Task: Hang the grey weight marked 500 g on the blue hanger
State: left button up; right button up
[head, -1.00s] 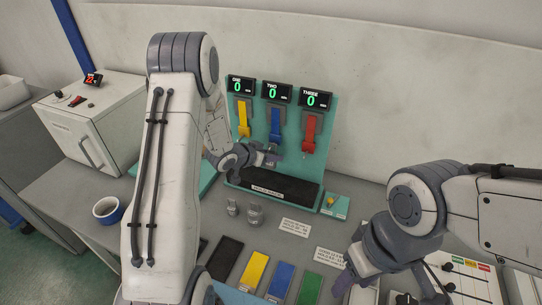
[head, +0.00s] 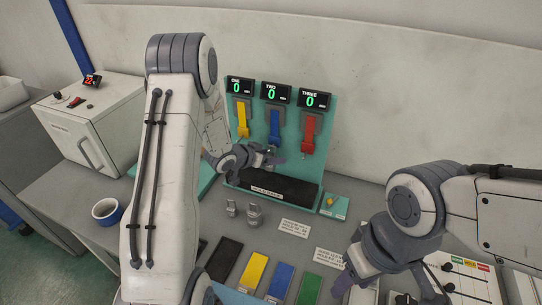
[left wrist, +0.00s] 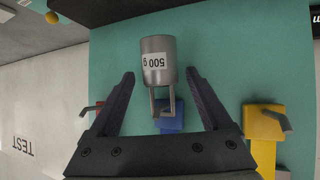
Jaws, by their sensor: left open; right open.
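The grey weight marked 500 g (left wrist: 158,60) shows in the left wrist view, which is upside down. Its loop meets the blue hanger (left wrist: 171,121), and the weight appears to hang from it. My left gripper (left wrist: 162,80) is open, one finger on each side of the weight, with visible gaps. In the head view the blue hanger (head: 274,122) is the middle one on the teal board, and my left gripper (head: 272,157) is just below it; the weight cannot be made out there. My right gripper (head: 342,284) is open and empty over the table's front right.
A yellow hanger (head: 242,120) and a red hanger (head: 308,135) flank the blue one. Two grey weights (head: 254,214) stand on the table. A black padded tray (head: 285,187) lies below the hangers. Coloured mats (head: 253,270) lie in front.

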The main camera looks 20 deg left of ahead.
pick_arm(q)
jog(key=b+v, duration=0.2)
jog(key=v, duration=0.8)
jog(key=s+d+r+m+g+y, duration=0.1)
jog(key=s+d+r+g+y, duration=0.15)
jog(key=d, duration=0.25)
jog(key=s+d+r+g+y, duration=0.1)
jog(key=s+d, duration=0.2)
jog(key=d, duration=0.3)
jog(key=s+d+m+g, duration=0.1)
jog(key=s+d+g, duration=0.2)
jog(key=s, duration=0.9)
jog(key=s+d+r+m+g, duration=0.1)
jog(key=s+d+g, duration=0.3)
jog(key=s+d, duration=0.3)
jog(key=s+b, duration=0.1)
jog(key=s, duration=0.4)
jog(key=shift+s+r+m, duration=0.25)
jog(key=shift+s+m, duration=0.05)
jog(key=shift+m, duration=0.1)
